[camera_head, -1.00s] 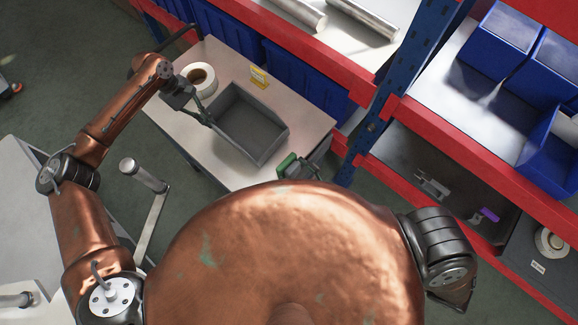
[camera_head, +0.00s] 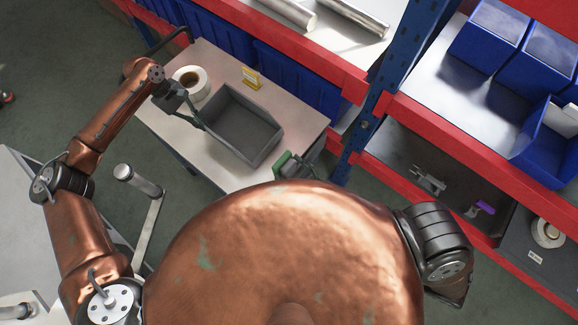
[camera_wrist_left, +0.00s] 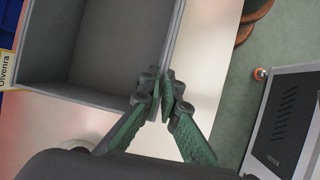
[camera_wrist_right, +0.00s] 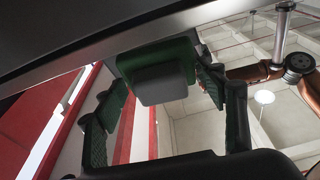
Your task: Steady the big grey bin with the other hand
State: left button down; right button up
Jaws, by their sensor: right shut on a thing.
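The big grey bin (camera_head: 245,132), empty and open at the top, sits on a pale table. In the left wrist view its wall and rim (camera_wrist_left: 75,93) show close up. My left gripper (camera_head: 198,118) is at the bin's near-left wall. Its fingertips (camera_wrist_left: 164,82) are close together with the wall's edge between them; whether they press on it is not clear. My right gripper (camera_head: 290,165) is beside the bin's right end, shut on a green-and-grey labeller (camera_wrist_right: 158,72), which shows between its fingers in the right wrist view and is mostly hidden.
A white tape roll (camera_head: 191,82) and a yellow-edged card (camera_head: 251,77) stand on the table (camera_head: 215,165) behind the bin. A red-and-blue rack (camera_head: 375,115) with blue bins (camera_head: 490,32) rises behind and right. Grey and purple-handled labellers (camera_head: 428,180) lie on its lower shelf.

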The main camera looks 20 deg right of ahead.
aim_at(277, 161)
jog(key=x, duration=0.5)
jog(key=shift+a+f, duration=0.1)
jog(key=shift+f, duration=0.3)
jog(key=shift+w, duration=0.35)
jog(key=shift+w+d+r, duration=0.1)
jog(key=shift+w+d, duration=0.25)
jog(key=shift+d, duration=0.3)
jog(key=shift+w+d+r, duration=0.1)
jog(key=shift+w+d, duration=0.3)
jog(key=shift+d, duration=0.25)
jog(key=shift+s+a+f, duration=0.15)
jog(key=shift+s+a, duration=0.35)
jog(key=shift+a, duration=0.2)
jog(key=shift+s+a+f, duration=0.1)
jog(key=shift+s+a, duration=0.35)
jog(key=shift+a, duration=0.25)
jog(key=shift+w+a, duration=0.15)
jog(key=shift+w, duration=0.05)
jog(key=shift+w+d+r, duration=0.1)
jog(key=shift+w+d, duration=0.45)
jog(key=shift+d, duration=0.2)
jog(key=shift+w+d+r, duration=0.1)
jog(key=shift+w+d, duration=0.45)
jog(key=shift+d, duration=0.2)
jog(key=shift+s+a+f, duration=0.1)
jog(key=shift+s+a, duration=0.45)
jog(key=shift+a, duration=0.25)
jog(key=shift+s+a+f, duration=0.1)
jog(key=shift+s+a, duration=0.4)
jog(key=shift+a, duration=0.3)
